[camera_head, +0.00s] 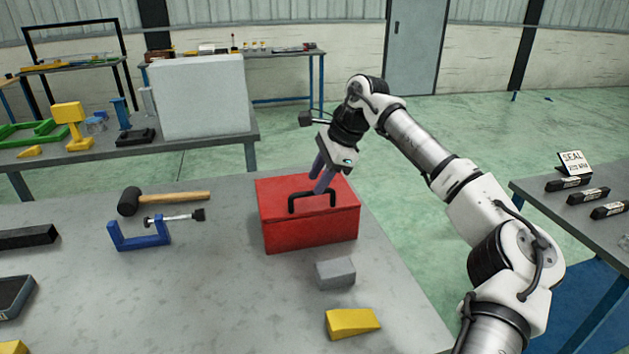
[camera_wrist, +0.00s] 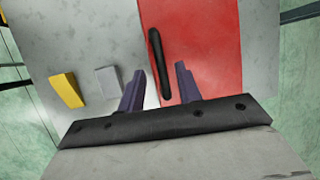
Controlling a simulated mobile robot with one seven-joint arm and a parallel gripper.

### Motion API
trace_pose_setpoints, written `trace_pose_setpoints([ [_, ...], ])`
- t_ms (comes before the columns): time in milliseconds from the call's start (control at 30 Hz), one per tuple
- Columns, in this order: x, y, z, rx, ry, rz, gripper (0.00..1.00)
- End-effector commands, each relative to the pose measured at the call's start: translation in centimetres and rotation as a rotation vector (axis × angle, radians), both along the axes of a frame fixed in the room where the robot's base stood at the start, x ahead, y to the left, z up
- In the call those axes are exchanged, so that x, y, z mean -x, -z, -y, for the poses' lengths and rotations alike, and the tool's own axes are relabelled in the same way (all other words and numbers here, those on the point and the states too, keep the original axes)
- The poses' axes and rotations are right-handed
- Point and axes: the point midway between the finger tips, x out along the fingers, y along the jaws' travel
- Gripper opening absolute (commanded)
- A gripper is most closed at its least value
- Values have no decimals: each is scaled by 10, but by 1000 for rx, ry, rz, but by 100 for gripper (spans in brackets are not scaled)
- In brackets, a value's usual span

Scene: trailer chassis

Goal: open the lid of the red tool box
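The red tool box (camera_head: 310,228) stands on the grey table with its lid shut. A black handle (camera_head: 291,203) rises from the lid's top. My gripper (camera_head: 317,182) is above the lid, pointing down at the handle, its fingers overlapping the handle's right part in the head view. In the wrist view my gripper (camera_wrist: 160,72) is open, with a wide gap between the two purple fingers. There the handle (camera_wrist: 159,60) runs through that gap, over the red lid (camera_wrist: 210,45). I cannot tell whether a finger touches the handle.
A grey block (camera_head: 335,274) and a yellow wedge (camera_head: 352,323) lie in front of the box. A mallet (camera_head: 130,202) and a blue clamp (camera_head: 140,237) lie to its left. The table's right edge runs close to the box. Another table (camera_head: 575,215) stands at right.

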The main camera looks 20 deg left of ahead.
Motion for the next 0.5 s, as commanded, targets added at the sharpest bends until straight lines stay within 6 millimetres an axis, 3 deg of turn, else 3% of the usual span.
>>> trace_pose_setpoints([
  [200, 1, 20, -10, 0, 0, -2, 34],
  [500, 2, 24, -11, 0, 1, 0, 34],
])
